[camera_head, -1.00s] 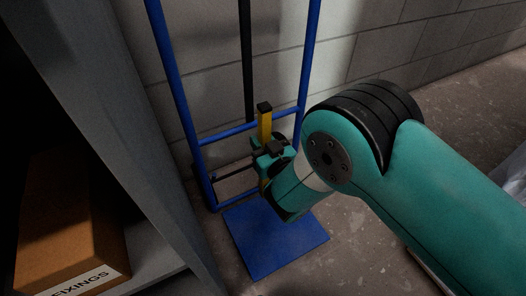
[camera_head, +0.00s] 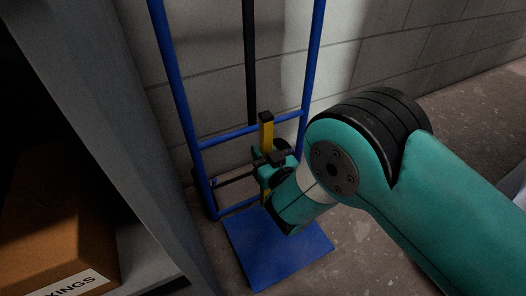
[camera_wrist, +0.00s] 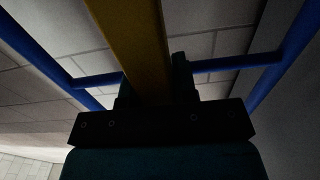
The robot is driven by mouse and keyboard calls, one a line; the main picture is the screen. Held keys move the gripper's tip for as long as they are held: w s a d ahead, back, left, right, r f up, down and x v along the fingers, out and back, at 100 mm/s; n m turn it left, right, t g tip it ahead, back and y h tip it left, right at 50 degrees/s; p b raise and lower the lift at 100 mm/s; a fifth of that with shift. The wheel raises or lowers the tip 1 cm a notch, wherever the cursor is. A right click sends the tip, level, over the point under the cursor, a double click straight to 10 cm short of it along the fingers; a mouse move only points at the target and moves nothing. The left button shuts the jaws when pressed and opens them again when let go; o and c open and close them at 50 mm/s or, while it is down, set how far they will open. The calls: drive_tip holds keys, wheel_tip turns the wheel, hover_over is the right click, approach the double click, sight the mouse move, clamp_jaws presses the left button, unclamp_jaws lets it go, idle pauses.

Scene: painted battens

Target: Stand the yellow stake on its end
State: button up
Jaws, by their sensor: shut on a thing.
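The yellow stake (camera_head: 267,133) has a black top end and stands close to upright in the head view. My gripper (camera_head: 268,159) is shut on it below the top. A short yellow part shows under the jaws, near the back edge of a blue plate. My wrist hides part of the low end, and I cannot tell whether it touches anything. In the wrist view the stake (camera_wrist: 130,40) runs up from between the two fingers of my gripper (camera_wrist: 154,88).
A blue hand truck (camera_head: 178,90) stands against the block wall (camera_head: 400,55), right behind the stake. Its toe plate (camera_head: 285,255) lies flat and empty on the floor. A grey shelf unit (camera_head: 110,110) with a cardboard box (camera_head: 60,225) is at left. Open floor (camera_head: 475,120) lies at right.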

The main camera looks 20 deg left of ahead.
drive_tip(key=shift+f+b, duration=2.65)
drive_tip(key=shift+f, duration=0.15)
drive_tip(key=shift+f+b, duration=0.3)
drive_tip(key=shift+b, duration=0.05)
drive_tip(key=o, duration=1.3)
drive_tip(key=shift+f, duration=0.1)
drive_tip(key=shift+o, duration=0.2)
